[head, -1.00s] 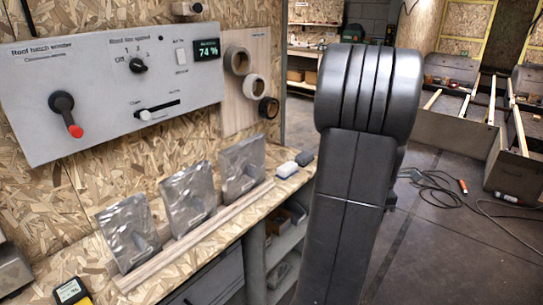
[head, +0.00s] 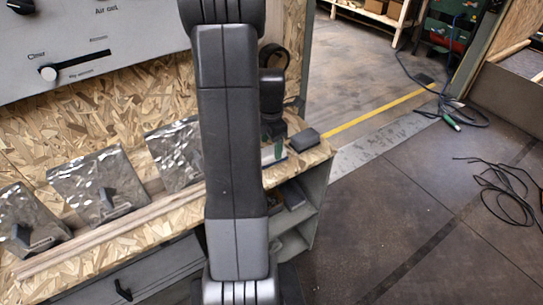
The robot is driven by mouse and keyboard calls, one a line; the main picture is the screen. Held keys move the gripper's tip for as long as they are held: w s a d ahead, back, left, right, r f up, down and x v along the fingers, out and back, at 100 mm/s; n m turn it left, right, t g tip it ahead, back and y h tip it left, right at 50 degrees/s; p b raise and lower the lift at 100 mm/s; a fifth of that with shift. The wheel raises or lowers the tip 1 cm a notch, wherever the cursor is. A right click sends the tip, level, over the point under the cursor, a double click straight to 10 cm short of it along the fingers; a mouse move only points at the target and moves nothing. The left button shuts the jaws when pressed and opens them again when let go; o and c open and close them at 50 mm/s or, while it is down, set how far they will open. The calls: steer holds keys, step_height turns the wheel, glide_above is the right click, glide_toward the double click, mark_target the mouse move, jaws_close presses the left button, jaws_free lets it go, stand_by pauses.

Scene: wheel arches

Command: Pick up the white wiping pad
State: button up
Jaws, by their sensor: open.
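My arm stands upright across the middle of the head view and covers part of the bench. My gripper (head: 273,150) shows only in part, just right of the arm, low over the right end of the bench; its jaws are open. A small pale patch shows at the fingertips. It may be the white wiping pad, but the pad is mostly or wholly hidden there. I cannot tell whether the pad lies between the fingers. A dark grey pad (head: 305,139) lies on the bench just right of the gripper, apart from it.
Several crumpled silvery packets (head: 98,186) stand along a wooden strip (head: 110,232) on the bench. A grey control panel (head: 70,45) hangs above. Shelves (head: 293,235) sit under the bench. Cables (head: 505,190) lie on the open floor at right.

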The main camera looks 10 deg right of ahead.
mark_target(271, 150)
steer(key=f, duration=0.1)
steer(key=w+f, duration=0.1)
steer(key=f, duration=0.1)
steer(key=shift+d+f, duration=0.15)
steer(key=shift+f, duration=0.65)
steer(key=c, duration=1.1)
